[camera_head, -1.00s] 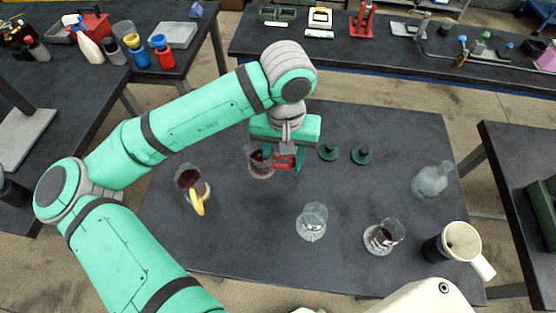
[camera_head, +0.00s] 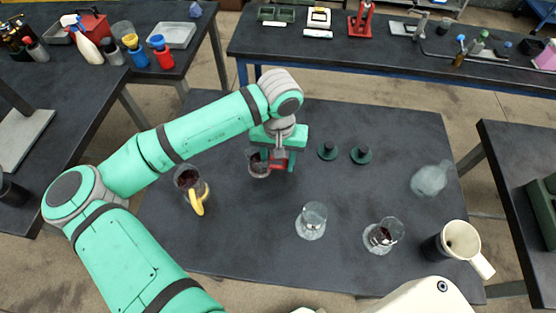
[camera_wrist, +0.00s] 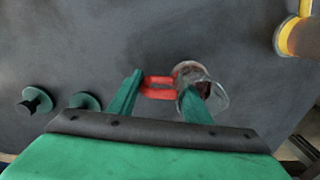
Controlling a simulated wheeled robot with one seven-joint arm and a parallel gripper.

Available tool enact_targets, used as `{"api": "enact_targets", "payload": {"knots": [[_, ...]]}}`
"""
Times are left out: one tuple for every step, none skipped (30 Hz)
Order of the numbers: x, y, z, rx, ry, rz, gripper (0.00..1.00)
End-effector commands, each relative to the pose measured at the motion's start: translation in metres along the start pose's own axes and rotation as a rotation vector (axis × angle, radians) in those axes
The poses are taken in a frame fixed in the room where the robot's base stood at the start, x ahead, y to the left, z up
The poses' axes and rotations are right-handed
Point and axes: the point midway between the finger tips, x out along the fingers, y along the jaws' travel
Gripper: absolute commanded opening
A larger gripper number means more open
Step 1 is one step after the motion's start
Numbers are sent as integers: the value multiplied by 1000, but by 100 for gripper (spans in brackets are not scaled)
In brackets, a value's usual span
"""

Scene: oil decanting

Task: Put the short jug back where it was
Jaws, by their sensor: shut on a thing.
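The short jug (camera_head: 257,165) is a small clear glass vessel with dark red contents and a red handle. It is at the upper left part of the dark table (camera_head: 250,235). My gripper (camera_head: 278,160) is shut on its red handle, to the right of the glass body. In the wrist view the red handle (camera_wrist: 158,88) runs between my green fingers, and the jug's glass body (camera_wrist: 213,92) shows partly behind one finger. I cannot tell whether the jug's base touches the table. A larger jug with a yellow handle (camera_head: 190,181) stands to its left.
Two dark green round pieces (camera_head: 328,151) (camera_head: 361,154) stand to the right of my gripper. A clear glass (camera_head: 311,222), a glass with dark liquid (camera_head: 383,236), a clear flask (camera_head: 430,180) and a cream mug (camera_head: 460,240) stand further right. The table's front left is clear.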

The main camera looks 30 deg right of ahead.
Motion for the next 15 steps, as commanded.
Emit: {"api": "enact_targets", "payload": {"knots": [[0, 0, 0, 0, 0, 0, 11], [0, 0, 0, 0, 0, 0, 11], [0, 0, 0, 0, 0, 0, 11], [0, 0, 0, 0, 0, 0, 11], [0, 0, 0, 0, 0, 0, 11], [1, 0, 0, 0, 0, 1, 11], [2, 0, 0, 0, 0, 1, 11], [3, 1, 0, 1, 0, 1, 11], [3, 0, 0, 1, 1, 0, 52], [3, 0, 0, 0, 0, 0, 59], [3, 0, 0, 0, 0, 0, 63], [3, 0, 0, 0, 0, 0, 63], [3, 0, 0, -1, 0, 0, 63], [3, 0, 0, -1, 0, 0, 63], [3, -1, 0, -2, 0, 0, 63]]}}
